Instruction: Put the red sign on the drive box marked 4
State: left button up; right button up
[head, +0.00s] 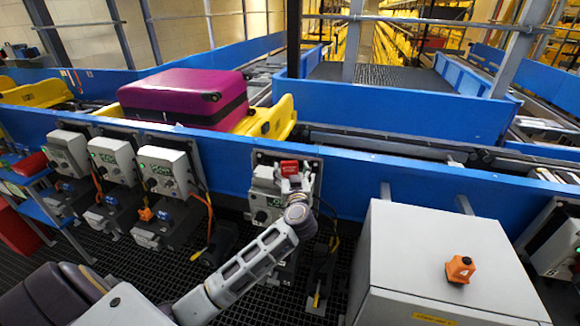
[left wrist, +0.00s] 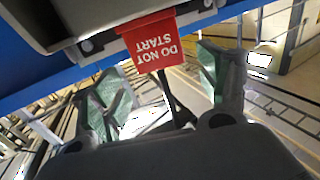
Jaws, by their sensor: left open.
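The red sign (head: 289,168) is at the upper edge of a grey drive box (head: 264,203) on the blue conveyor side. In the left wrist view the sign (left wrist: 153,42) reads "DO NOT START", appears upside down and meets the edge of a grey box. My left gripper (head: 297,186) is at this sign. Its fingers (left wrist: 168,92) are spread apart, with the sign's free edge near the gap; I see no grip on it. I cannot read the number on any drive box, so the one marked 4 cannot be told. My right gripper is not in view.
Several other grey drive boxes (head: 112,160) line the blue side at left. A large grey cabinet (head: 420,240) with an orange block (head: 460,269) stands front right. A purple suitcase (head: 185,96) lies in a yellow tray (head: 268,121) behind. Cables hang below the boxes.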

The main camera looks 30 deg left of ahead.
pick_arm(q)
jog(key=v, duration=0.7)
dwell(0.5)
jog(key=shift+s+d, duration=0.1)
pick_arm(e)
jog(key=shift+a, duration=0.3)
